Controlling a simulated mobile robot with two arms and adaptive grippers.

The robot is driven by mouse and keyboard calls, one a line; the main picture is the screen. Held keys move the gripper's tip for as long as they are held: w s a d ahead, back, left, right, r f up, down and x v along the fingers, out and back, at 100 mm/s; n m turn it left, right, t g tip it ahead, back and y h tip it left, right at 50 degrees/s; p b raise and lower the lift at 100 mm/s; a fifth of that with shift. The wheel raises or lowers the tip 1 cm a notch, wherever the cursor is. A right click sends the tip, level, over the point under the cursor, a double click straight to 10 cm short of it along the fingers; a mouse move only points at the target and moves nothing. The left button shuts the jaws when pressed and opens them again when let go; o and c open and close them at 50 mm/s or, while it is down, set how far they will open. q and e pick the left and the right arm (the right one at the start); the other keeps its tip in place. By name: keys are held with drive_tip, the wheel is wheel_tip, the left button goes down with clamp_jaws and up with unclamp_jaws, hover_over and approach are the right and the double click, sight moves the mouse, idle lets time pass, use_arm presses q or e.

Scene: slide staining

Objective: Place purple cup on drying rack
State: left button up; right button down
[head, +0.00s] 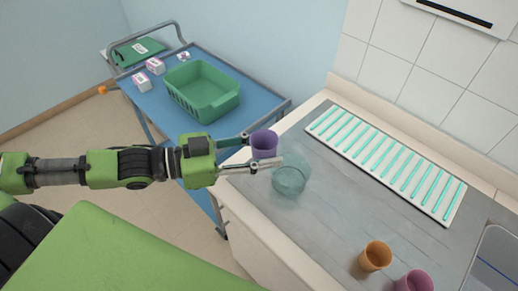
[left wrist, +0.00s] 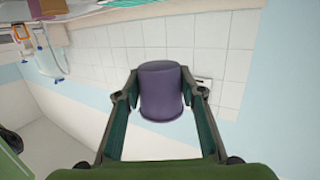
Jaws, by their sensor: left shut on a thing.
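The purple cup (head: 264,143) is held between the fingers of my left gripper (head: 262,153), above the left edge of the counter. The left wrist view also shows the purple cup (left wrist: 161,91) between the two fingers of my left gripper (left wrist: 160,95), which is shut on it. The drying rack appears to be the white tray with teal bars (head: 385,160), lying at the back of the counter by the tiled wall, to the right of the cup. My right gripper is not in view.
A clear glass bowl (head: 290,178) stands on the counter just right of and below the cup. An orange cup (head: 375,256) and a pink cup (head: 415,281) stand at the front. A sink edge (head: 490,255) is at right. A blue cart (head: 150,95) bears a green basket (head: 203,92).

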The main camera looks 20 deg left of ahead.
use_arm(q)
drive_tip(key=shift+d+m+g+h, duration=0.15)
drive_tip(key=shift+m+g+h, duration=0.15)
drive_tip(key=shift+m+g, duration=0.15)
